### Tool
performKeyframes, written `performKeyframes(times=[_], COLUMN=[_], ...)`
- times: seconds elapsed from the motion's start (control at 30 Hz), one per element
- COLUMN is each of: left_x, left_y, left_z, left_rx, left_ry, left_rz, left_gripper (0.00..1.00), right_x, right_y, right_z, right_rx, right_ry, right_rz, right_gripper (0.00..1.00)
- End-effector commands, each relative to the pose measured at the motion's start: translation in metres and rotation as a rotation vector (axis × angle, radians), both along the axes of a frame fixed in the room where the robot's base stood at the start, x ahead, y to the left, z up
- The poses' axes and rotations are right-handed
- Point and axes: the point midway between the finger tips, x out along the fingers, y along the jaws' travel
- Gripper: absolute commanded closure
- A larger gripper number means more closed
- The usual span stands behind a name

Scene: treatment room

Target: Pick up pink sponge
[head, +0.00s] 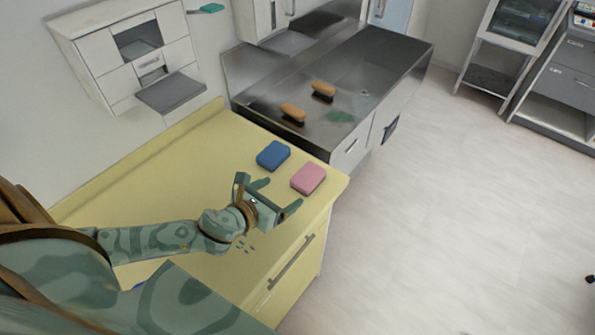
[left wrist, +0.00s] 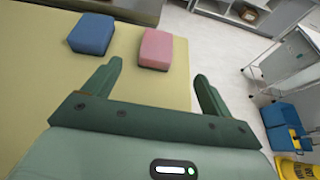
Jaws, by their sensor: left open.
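The pink sponge (head: 308,178) lies on the yellow countertop (head: 150,190) close to its right end. In the left wrist view the pink sponge (left wrist: 155,49) is beyond my fingertips, between them and nearer the left finger. My left gripper (head: 278,194) is open and empty, over the counter just short of the pink sponge and apart from it. It also shows in the left wrist view (left wrist: 158,75) with its two fingers spread wide. My right gripper is not in view.
A blue sponge (head: 273,155) lies left of the pink one. A wall cabinet (head: 95,50) hangs above the counter.

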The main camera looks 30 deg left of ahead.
Motion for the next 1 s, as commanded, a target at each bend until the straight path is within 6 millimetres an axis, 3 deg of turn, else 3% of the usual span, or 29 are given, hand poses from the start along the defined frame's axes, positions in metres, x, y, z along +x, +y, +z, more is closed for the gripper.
performKeyframes(times=[0.33,0.57,0.8,1.0], left_x=[0.075,0.094,0.129,0.139], left_y=[-0.010,-0.012,-0.011,-0.013], left_z=[-0.032,-0.040,-0.056,-0.059], left_rx=[-0.002,-0.002,-0.003,-0.002], left_ry=[-0.002,-0.001,-0.001,0.001], left_rz=[0.002,0.001,0.002,0.000], left_gripper=[0.15,0.15,0.15,0.15], right_x=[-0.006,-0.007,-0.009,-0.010], right_y=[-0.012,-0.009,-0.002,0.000], right_z=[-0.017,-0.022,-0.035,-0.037], right_rx=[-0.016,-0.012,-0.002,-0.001], right_ry=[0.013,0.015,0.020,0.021], right_rz=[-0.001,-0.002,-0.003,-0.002], right_gripper=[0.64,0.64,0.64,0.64])
